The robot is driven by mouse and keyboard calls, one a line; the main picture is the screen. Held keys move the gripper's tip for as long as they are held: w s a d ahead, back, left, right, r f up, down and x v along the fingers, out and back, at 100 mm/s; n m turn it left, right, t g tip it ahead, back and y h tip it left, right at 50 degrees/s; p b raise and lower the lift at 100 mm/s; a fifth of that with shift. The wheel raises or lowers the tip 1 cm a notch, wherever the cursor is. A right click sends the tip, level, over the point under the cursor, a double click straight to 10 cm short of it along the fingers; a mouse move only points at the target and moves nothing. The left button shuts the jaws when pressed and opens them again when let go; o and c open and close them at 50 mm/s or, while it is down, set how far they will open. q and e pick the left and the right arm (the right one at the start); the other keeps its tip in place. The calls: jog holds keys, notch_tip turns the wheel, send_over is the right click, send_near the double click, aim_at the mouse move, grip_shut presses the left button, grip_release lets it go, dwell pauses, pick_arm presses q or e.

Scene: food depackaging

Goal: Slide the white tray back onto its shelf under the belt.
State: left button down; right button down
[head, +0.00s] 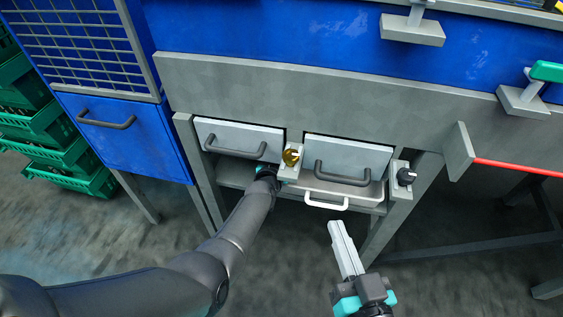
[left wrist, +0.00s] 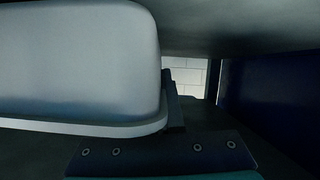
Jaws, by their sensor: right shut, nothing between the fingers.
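The white tray (head: 370,193) sits on the shelf under the belt, below the two grey drawer fronts, with its white handle (head: 326,206) at the front edge. In the left wrist view the large pale rounded body with a rim (left wrist: 80,65) appears to be the tray, filling the left side. My left arm reaches under the left drawer; its fingers are hidden there in the head view. In the left wrist view my left gripper (left wrist: 174,105) is close beside the tray's end; its grip is unclear. My right gripper (head: 341,245) is shut and empty, in front of and below the tray.
The left drawer (head: 238,138) and right drawer (head: 347,158) have dark handles. Table legs flank the shelf. Green crates (head: 75,165) stand at left. The floor in front is clear.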

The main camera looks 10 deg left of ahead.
pick_arm(q)
jog(key=shift+w+r, duration=0.1)
jog(key=shift+w, duration=0.15)
jog(key=shift+f, duration=0.4)
dwell(0.4)
jog(key=c, duration=1)
grip_release()
jog(key=shift+s+f, duration=0.1)
jog(key=shift+f, duration=0.05)
